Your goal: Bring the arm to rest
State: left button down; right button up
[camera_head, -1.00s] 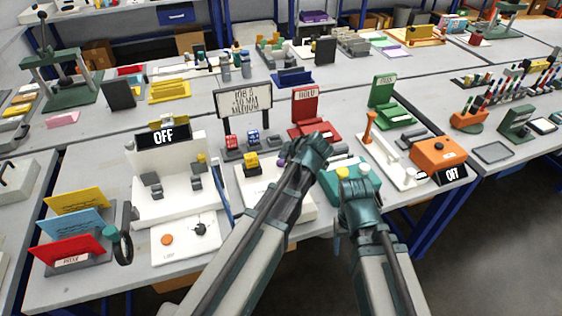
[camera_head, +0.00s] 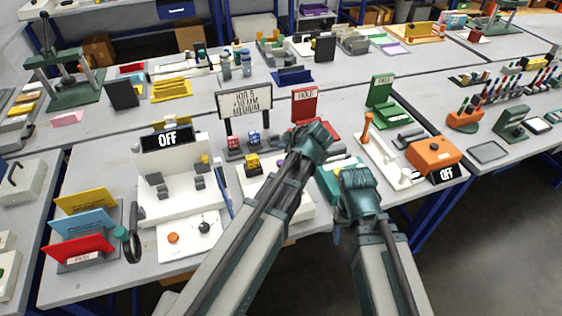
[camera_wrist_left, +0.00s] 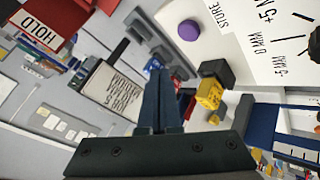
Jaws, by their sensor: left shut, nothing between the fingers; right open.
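My left gripper (camera_head: 310,142) is over the middle of the near table, in front of the red HOLD stand (camera_head: 305,105). In the left wrist view its two fingers (camera_wrist_left: 158,95) are pressed together with nothing between them. Below them the view shows a white panel (camera_wrist_left: 240,45) with a purple knob (camera_wrist_left: 189,30) and a yellow block (camera_wrist_left: 209,93). My right gripper (camera_head: 358,185) hangs at the table's front edge, right of the left one. It is open, and its fingers are mostly hidden behind the hand. I see nothing held in it.
A white machine with an OFF sign (camera_head: 167,138) stands left, beside upright coloured cards (camera_head: 82,222). A sign board (camera_head: 245,101) stands behind the left gripper. An orange box (camera_head: 434,152) with another OFF sign is at right. Open floor (camera_head: 500,240) lies at the lower right.

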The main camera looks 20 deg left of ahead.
dwell(0.4)
pick_arm(q)
jog(key=s+d+f+m+g+h, duration=0.1)
jog(key=s+d+m, duration=0.1)
jog(key=s+m, duration=0.1)
jog(key=s+d+f+m+g, duration=0.1)
jog(key=s+d+m, duration=0.1)
jog(key=s+m, duration=0.1)
jog(key=s+d+f+m+g+h, duration=0.1)
jog(key=s+f+m, duration=0.1)
jog(key=s+m, duration=0.2)
jog(key=shift+s+d+h+p, duration=0.3)
jog(key=shift+s+d, duration=0.1)
jog(key=shift+s, duration=0.15)
jog(key=s+d+f+m+g+h, duration=0.1)
jog(key=s+d+m, duration=0.5)
jog(key=s+m, duration=0.6)
jog(key=g+h, duration=0.1)
jog(key=g, duration=0.1)
jog(key=shift+s+d+f+g+h, duration=0.2)
jog(key=shift+s+f+g+h, duration=0.1)
jog(key=shift+h, duration=0.1)
